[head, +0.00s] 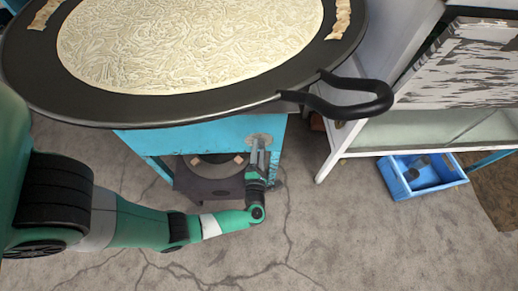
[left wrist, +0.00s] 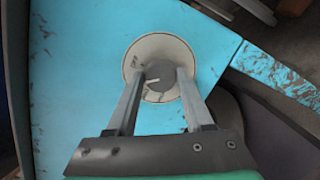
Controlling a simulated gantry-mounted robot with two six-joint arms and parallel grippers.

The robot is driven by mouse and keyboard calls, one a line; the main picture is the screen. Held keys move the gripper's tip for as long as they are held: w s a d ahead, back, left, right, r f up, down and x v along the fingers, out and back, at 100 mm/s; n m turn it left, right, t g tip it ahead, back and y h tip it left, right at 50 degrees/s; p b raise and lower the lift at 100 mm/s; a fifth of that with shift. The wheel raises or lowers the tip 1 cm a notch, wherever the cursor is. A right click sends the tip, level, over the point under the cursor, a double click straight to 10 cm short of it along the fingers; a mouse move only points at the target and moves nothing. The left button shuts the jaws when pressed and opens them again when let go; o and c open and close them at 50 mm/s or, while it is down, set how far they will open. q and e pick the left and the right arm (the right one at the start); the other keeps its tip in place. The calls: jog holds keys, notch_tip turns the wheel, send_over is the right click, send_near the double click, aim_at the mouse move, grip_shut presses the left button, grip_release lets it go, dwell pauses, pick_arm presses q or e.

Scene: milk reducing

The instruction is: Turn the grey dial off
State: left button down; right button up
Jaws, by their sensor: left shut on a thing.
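The grey dial (left wrist: 161,79) sits on a pale round plate (left wrist: 162,46) on the front of the turquoise stove stand (left wrist: 85,60). A light mark shows on the dial's face, pointing to the left and slightly down. My left gripper (left wrist: 161,73) is shut on the dial, with one finger on each side of it. In the head view my left gripper (head: 258,153) reaches the stand's front panel (head: 205,137) below the pan, and it hides most of the dial there. My right gripper is not in view.
A wide black pan (head: 170,108) with a long handle (head: 345,108) holds a milky, textured layer (head: 190,45) above the stand. A white shelf unit (head: 425,133) and a blue crate (head: 423,190) stand at the right. The cracked floor in front is clear.

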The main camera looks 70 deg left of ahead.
pick_arm(q)
jog(key=m+p, duration=0.2)
jog(key=m, duration=0.1)
jog(key=shift+r+h, duration=0.2)
jog(key=shift+h, duration=0.1)
jog(key=shift+f+m+g+p, duration=0.1)
jog(key=shift+m+g+p, duration=0.4)
jog(key=shift+m+p, duration=1)
jog(key=shift+m+b, duration=0.35)
jog(key=shift+m, duration=0.15)
jog(key=shift+c, duration=1.4)
grip_release()
jog(key=shift+d, duration=0.15)
jog(key=shift+s+d, duration=0.1)
jog(key=shift+d, duration=0.25)
jog(key=p+v, duration=0.2)
jog(key=v, duration=0.8)
jog(key=shift+s+d, duration=0.25)
jog(key=shift+d, duration=0.05)
